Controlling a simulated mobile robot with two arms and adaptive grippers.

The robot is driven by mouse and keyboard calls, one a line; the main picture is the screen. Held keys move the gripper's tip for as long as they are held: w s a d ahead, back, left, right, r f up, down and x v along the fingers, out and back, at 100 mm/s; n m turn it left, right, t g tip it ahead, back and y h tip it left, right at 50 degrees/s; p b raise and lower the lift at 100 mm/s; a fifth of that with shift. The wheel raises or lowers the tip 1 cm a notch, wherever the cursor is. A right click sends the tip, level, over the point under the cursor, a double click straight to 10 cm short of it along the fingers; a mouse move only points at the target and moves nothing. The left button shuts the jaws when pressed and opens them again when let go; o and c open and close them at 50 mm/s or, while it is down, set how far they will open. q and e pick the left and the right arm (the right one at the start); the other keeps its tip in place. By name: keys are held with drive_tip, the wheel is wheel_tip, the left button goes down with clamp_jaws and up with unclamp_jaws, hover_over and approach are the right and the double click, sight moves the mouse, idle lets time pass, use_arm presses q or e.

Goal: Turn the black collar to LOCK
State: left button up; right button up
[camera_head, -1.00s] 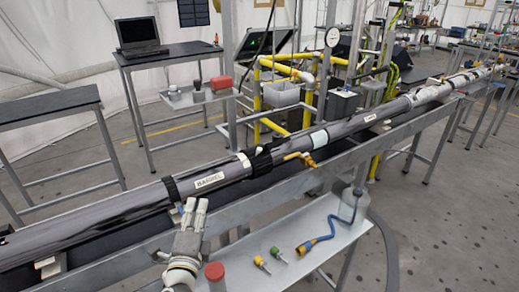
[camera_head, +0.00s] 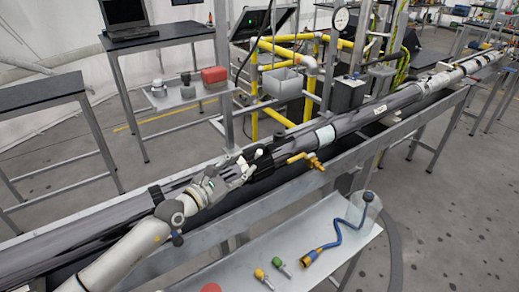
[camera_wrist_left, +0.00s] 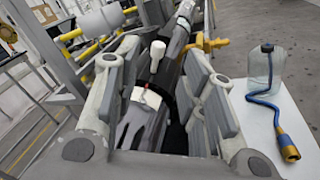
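The black collar (camera_head: 262,158) sits around the long grey tube (camera_head: 350,124), beside a brass valve (camera_head: 306,159). Another black ring (camera_head: 157,194) is farther left on the tube. My left gripper (camera_head: 241,170) is at the tube just left of the collar and covers the section there, hiding the label. In the left wrist view the gripper (camera_wrist_left: 162,85) has its fingers spread apart, with the tube and a small white knob (camera_wrist_left: 157,54) showing between them. I cannot read any LOCK mark. My right gripper is not in view.
A metal tray (camera_head: 340,222) in front holds a blue hose (camera_head: 335,235), a clear bottle (camera_head: 366,205), and yellow (camera_head: 259,274) and green (camera_head: 278,262) fittings. Yellow pipework (camera_head: 266,85) stands behind the tube. A side shelf holds a red box (camera_head: 214,76).

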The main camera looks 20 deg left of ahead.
sight(257, 154)
use_arm(q)
drive_tip(key=x, duration=0.5)
drive_tip(key=shift+a+f, duration=0.1)
drive_tip(key=shift+a, duration=0.05)
drive_tip(key=x, duration=0.3)
drive_tip(key=shift+w, duration=0.5)
drive_tip(key=shift+d, duration=0.25)
drive_tip(key=c, duration=0.7)
clamp_jaws()
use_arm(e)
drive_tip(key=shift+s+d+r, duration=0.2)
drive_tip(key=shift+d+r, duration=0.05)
